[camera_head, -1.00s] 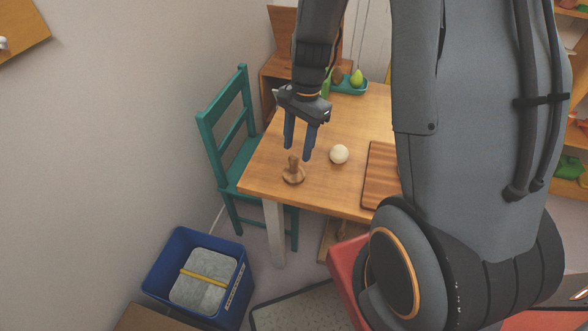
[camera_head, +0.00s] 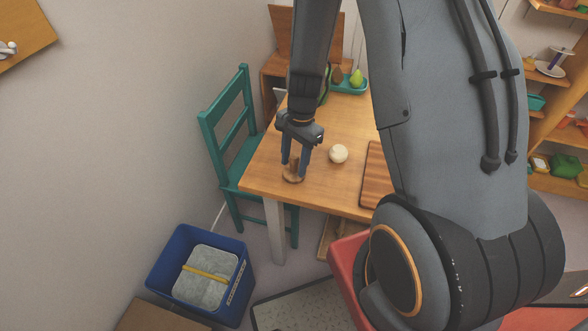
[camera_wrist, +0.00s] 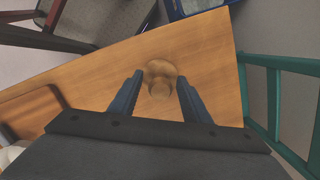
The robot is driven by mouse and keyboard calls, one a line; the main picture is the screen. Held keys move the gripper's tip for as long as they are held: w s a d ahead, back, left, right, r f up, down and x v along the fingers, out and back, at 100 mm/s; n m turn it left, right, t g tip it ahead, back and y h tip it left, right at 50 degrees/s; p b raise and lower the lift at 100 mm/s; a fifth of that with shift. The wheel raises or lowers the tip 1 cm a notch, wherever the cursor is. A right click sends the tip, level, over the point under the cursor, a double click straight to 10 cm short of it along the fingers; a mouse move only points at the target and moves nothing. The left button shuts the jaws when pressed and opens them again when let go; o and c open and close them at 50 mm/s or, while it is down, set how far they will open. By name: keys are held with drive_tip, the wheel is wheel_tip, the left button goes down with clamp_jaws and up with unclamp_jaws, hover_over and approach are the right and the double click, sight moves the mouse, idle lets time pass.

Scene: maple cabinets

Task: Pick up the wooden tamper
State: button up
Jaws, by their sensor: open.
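The wooden tamper (camera_head: 294,173) stands upright on the wooden table (camera_head: 269,184) near its front left corner, with a round base and a narrower handle. In the wrist view the tamper (camera_wrist: 161,78) lies between and slightly beyond the two blue fingertips. My gripper (camera_head: 295,166) is open and points down, with its fingers lowered around the tamper's handle. In the wrist view my gripper (camera_wrist: 160,85) shows a gap on both sides of the tamper. The fingers partly hide the handle in the head view.
A white ball (camera_head: 338,154) sits right of the tamper, and a striped cutting board (camera_head: 375,178) lies further right. A teal chair (camera_head: 228,140) stands at the table's left edge. A blue bin (camera_head: 204,272) is on the floor. A teal tray (camera_head: 350,86) with fruit is at the back.

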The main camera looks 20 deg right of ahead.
clamp_jaws()
drive_tip(key=shift+r, duration=0.1)
drive_tip(key=shift+r+b, duration=0.9)
drive_tip(key=shift+r, duration=4.05)
drive_tip(key=c, duration=0.6)
unclamp_jaws()
drive_tip(key=shift+c, duration=1.6)
